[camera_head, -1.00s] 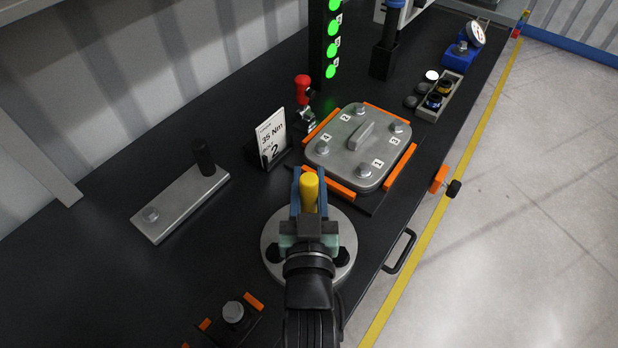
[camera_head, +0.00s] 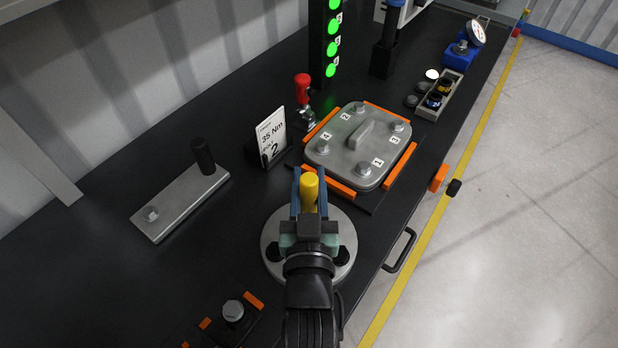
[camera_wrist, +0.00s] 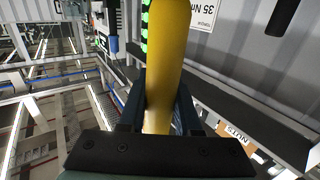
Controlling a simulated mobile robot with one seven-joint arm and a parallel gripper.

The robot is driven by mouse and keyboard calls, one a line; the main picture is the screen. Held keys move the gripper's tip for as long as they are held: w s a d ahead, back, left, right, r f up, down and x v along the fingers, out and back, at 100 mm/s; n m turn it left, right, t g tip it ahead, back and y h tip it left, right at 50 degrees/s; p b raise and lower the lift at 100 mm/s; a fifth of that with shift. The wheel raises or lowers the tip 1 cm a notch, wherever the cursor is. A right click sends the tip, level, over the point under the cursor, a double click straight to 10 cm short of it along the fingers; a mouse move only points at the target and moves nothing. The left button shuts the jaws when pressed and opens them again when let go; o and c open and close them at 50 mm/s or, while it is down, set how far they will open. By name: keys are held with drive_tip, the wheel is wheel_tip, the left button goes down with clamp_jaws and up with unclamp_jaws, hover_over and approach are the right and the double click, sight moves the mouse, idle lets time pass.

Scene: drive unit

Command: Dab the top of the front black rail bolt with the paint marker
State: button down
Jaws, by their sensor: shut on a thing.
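My gripper (camera_head: 309,200) is shut on the yellow paint marker (camera_head: 309,184). The marker stands up between the blue fingers and fills the middle of the wrist view (camera_wrist: 166,70). In the head view my gripper is over a round grey flange (camera_head: 270,228). Black bolt heads show on the flange, one left (camera_head: 272,253) and one right (camera_head: 342,256) of my gripper. A grey bar (camera_head: 178,203) lies to the left, with a black upright post (camera_head: 203,155) and a grey bolt (camera_head: 151,214). I cannot tell which black bolt is the rail bolt. The marker's lower end is hidden.
A grey cover plate (camera_head: 343,163) with several bolts and orange edge blocks stands beyond my gripper. A torque card (camera_head: 270,138) and red-handled clamp (camera_head: 303,88) stand left of it. A bolt fixture (camera_head: 233,312) is near front left. Bare black bench (camera_head: 110,275) lies left.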

sight(309, 173)
drive_tip(key=shift+r, duration=0.1)
drive_tip(key=shift+r+p, duration=1.85)
drive_tip(key=shift+r, duration=0.1)
